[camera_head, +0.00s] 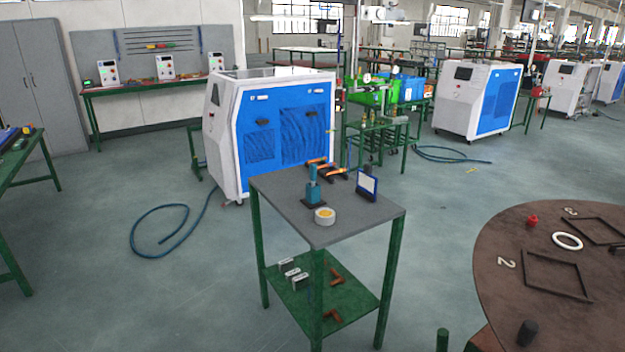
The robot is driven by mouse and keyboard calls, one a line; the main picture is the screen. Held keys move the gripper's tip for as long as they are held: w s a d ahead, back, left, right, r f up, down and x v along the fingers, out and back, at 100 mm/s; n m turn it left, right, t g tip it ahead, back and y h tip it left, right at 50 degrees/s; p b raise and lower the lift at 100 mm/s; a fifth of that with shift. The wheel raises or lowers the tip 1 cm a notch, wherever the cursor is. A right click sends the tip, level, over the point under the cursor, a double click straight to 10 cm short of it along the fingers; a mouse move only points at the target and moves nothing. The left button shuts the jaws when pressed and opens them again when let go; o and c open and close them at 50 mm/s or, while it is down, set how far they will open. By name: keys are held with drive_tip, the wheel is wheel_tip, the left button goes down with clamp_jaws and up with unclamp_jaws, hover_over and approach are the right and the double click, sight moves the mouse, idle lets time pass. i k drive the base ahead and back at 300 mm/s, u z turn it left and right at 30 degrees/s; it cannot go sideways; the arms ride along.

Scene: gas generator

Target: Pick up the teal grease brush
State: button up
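A small teal upright object (313,188), which looks like the grease brush, stands on the grey top of a green-legged table (278,205) in the middle of the view. I cannot tell whether that block is part of the brush or a separate holder. My gripper is not in view.
A round brown table (510,300) is at right. Open floor (130,290) lies left.

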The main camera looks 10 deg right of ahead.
sight(312, 167)
drive_tip(key=u, duration=0.25)
drive_tip(key=i, duration=0.65)
drive_tip(key=u, duration=0.8)
drive_tip(key=i, duration=0.8)
drive_tip(key=u, duration=0.3)
